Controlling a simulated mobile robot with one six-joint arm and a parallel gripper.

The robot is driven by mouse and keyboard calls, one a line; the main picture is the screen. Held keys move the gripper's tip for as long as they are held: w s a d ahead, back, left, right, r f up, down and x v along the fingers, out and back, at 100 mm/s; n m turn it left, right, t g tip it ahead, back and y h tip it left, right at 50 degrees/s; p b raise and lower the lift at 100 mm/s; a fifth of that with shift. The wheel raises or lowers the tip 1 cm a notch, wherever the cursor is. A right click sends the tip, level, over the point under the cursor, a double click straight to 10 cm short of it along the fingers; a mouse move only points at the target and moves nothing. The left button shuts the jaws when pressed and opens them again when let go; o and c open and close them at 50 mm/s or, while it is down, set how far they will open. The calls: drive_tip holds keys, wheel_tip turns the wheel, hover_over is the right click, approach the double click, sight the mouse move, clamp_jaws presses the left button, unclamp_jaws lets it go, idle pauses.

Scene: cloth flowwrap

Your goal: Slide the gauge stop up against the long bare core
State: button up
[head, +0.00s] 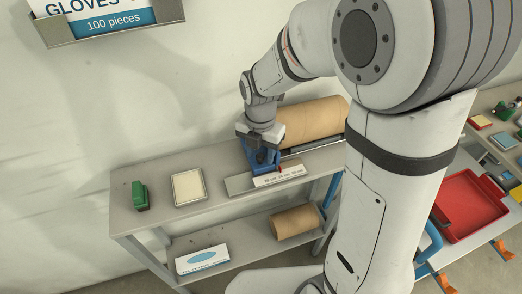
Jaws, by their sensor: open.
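The long bare core (312,120) is a brown cardboard tube lying on the upper shelf, against the wall side. A grey gauge plate (238,184) with a white printed centimetre scale (280,176) lies in front of it. The gauge stop (264,158) appears to be the blue piece with a small red mark at the scale, near the core's left end. My gripper (260,148) is open and points down at the blue piece, partly hiding it. Whether the fingers touch it, and whether the stop meets the core, I cannot tell. My arm hides the core's right end.
A green object (139,196) and a cream-topped pad (188,186) stand on the shelf's left. A shorter brown core (295,222) and a tissue box (202,259) are on the lower shelf. A red tray (468,207) is on the right-hand table. A glove box (105,18) hangs on the wall.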

wheel_tip(320, 180, up, 8)
drive_tip(key=shift+f, duration=0.1)
idle(0.4)
drive_tip(key=shift+s+d+m, duration=0.1)
drive_tip(key=shift+d+m, duration=0.15)
drive_tip(key=shift+m, duration=0.15)
drive_tip(key=s+d+r+m+t, duration=0.1)
drive_tip(key=s+d+m, duration=0.5)
drive_tip(key=m, duration=0.8)
drive_tip(key=s+d+r+m+t, duration=0.2)
drive_tip(key=s+d+m, duration=0.3)
drive_tip(key=m, duration=1)
drive_tip(key=shift+s+d, duration=0.4)
drive_tip(key=shift+s, duration=0.45)
